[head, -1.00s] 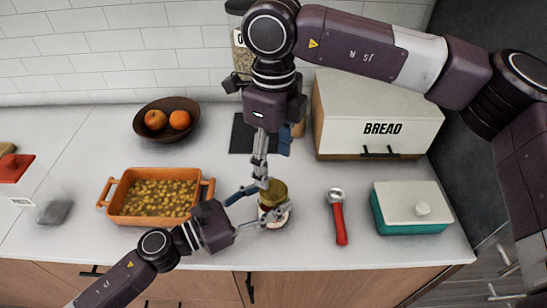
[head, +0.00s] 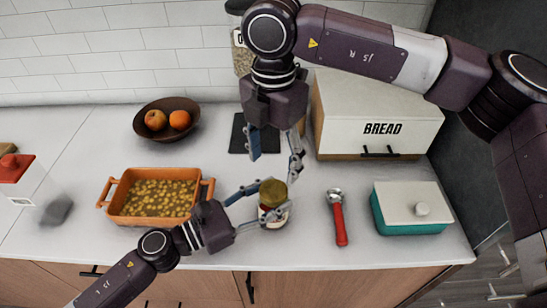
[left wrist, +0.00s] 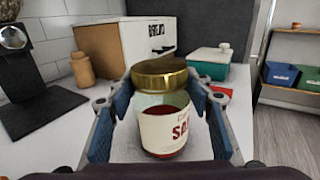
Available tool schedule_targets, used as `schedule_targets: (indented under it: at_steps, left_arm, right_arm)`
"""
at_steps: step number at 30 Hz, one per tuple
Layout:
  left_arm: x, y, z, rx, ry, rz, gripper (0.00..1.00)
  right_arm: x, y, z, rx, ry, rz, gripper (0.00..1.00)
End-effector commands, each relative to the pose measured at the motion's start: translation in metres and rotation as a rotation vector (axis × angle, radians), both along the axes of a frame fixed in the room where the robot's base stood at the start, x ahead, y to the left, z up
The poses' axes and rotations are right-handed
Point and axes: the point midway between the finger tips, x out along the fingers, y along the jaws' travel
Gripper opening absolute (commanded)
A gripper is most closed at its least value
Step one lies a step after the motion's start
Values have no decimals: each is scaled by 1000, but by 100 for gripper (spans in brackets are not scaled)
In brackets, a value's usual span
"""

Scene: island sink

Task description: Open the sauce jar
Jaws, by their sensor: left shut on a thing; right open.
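The sauce jar (head: 275,212) stands upright near the counter's front edge, with a gold lid (head: 273,187) on top. In the left wrist view the jar (left wrist: 165,122) has a white label and red contents, and its gold lid (left wrist: 160,74) sits on its mouth. My left gripper (head: 268,204) is shut on the jar's body, with a finger on each side of it. My right gripper (head: 274,166) points down above and behind the lid. Its fingers are spread and empty, apart from the lid.
An orange casserole (head: 207,190) stands left of the jar. A red-handled tool (head: 340,222) and a teal dish (head: 408,222) lie to the right. A bread box (head: 375,105) stands behind, and a fruit bowl (head: 140,122) at the back left.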

Motion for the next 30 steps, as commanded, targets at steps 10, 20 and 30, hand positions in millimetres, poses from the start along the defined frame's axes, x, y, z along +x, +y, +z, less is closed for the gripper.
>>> schedule_targets:
  at_steps: [10, 20, 30]
  left_arm:
    - [-1, 0, -2, 3, 3, 0, 0]
    - [-1, 0, -3, 3, 3, -1, 0]
    - [-1, 0, -3, 4, 3, -1, 0]
  right_arm:
    - [0, 0, 0, 0, 0, -438, 59]
    - [0, -1, -22, -3, 3, -511, 59]
    - [0, -1, -70, -2, 2, -509, 59]
